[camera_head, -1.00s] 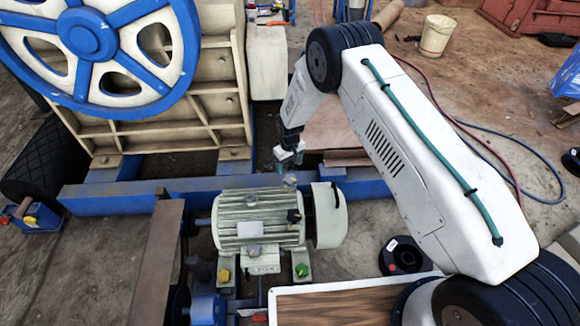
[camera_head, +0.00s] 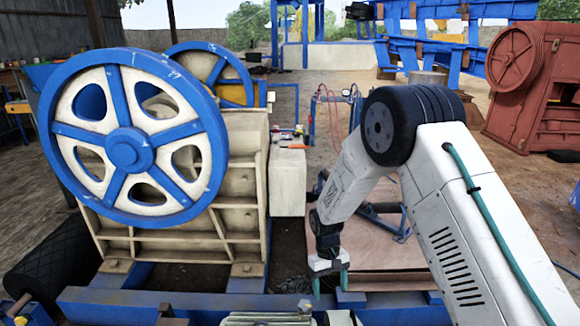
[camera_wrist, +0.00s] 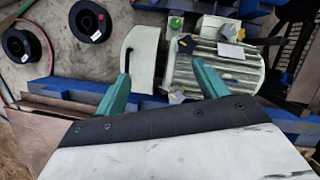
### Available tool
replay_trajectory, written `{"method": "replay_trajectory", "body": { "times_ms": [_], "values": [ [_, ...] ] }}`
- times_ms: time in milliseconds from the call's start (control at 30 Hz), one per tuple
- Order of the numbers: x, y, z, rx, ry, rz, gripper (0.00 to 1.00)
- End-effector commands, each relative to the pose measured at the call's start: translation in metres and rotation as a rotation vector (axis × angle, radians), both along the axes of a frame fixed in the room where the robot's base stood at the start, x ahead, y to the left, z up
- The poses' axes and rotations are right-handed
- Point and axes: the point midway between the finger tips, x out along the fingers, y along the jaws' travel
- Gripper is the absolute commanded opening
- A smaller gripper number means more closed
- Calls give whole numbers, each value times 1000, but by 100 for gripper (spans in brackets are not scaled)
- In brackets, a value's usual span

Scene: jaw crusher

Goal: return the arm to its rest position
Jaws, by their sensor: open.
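My arm is stretched out in front, its white link (camera_head: 470,230) at the right of the head view and its elbow high. My gripper (camera_head: 331,284) hangs down over the machine's base, its two teal fingers apart with nothing between them. In the wrist view my gripper (camera_wrist: 161,72) is open too. The grey finned motor (camera_wrist: 215,60) lies beyond the fingertips there, with its pale end cover (camera_wrist: 146,55) beside them. In the head view only the motor's top edge (camera_head: 265,319) shows at the bottom.
The jaw crusher's big blue and white flywheel (camera_head: 126,150) stands left of my arm. A blue beam (camera_head: 190,303) crosses below my gripper. Two black spools (camera_wrist: 90,22) lie at the wrist view's upper left. A red machine (camera_head: 535,90) and blue structure (camera_head: 425,45) stand farther back.

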Motion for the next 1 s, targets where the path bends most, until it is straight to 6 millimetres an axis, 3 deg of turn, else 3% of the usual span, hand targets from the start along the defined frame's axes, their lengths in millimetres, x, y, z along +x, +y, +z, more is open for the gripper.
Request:
{"method": "replay_trajectory", "body": {
  "times_ms": [33,200,500,700,1000],
  "values": [
    [-7,-8,31,-1,-2,-15,72],
    [-42,-32,113,-11,3,-66,72],
    [-120,-74,230,-14,-26,-150,72],
    [-180,-98,285,-9,-70,-202,72],
    [-269,-126,335,9,-182,-278,72]
  ]
}}
